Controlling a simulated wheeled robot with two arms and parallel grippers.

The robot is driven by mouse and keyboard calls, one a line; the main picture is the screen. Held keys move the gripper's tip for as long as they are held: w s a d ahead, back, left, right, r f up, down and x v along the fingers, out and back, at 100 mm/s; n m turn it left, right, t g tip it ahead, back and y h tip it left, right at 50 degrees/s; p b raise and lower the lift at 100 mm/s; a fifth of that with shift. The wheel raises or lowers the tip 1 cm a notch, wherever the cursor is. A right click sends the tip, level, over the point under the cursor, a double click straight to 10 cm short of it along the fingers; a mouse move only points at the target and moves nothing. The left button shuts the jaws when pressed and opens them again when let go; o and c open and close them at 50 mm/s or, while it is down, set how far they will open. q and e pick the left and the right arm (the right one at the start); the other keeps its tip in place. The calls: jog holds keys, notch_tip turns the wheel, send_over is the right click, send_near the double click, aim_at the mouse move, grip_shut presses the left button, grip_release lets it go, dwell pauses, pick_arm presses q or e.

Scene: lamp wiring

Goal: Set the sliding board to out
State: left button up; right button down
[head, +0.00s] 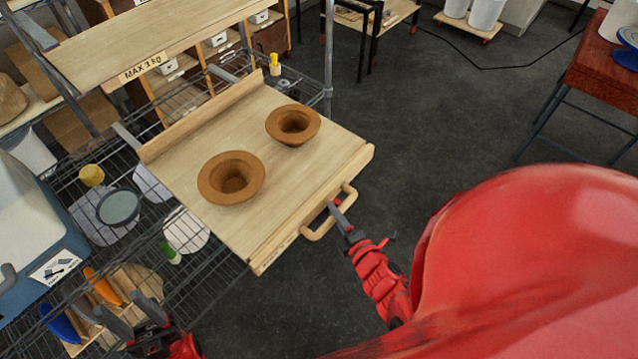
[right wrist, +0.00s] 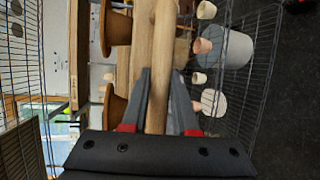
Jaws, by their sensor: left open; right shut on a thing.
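The sliding board (head: 265,130) is a pale wooden board that sticks out from a wire rack in the head view. Two brown flared pots, one nearer (head: 231,178) and one farther (head: 293,125), stand upright on it. A wooden bar handle (head: 318,232) is on its front edge. My right gripper (head: 338,212) is shut on this handle. The right wrist view shows the handle (right wrist: 160,60) between the two grey fingers (right wrist: 160,85). My left gripper (head: 143,325) is open and empty at the bottom left, by the rack's lower shelf.
A fixed upper board (head: 160,40) labelled MAX 3 KG is above and behind. A red table (head: 600,75) stands at right. The dark floor before the board is clear.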

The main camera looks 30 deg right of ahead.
jog(key=s, duration=0.1)
jog(key=s+d+p, duration=0.1)
jog(key=s, duration=0.1)
jog(key=s+d+p, duration=0.1)
jog(key=s, duration=0.1)
jog(key=shift+f, duration=0.1)
jog(key=c, duration=1.1)
grip_release()
jog(key=shift+s, duration=0.1)
jog(key=o, duration=0.4)
jog(key=shift+s+d, duration=0.1)
jog(key=shift+s, duration=0.05)
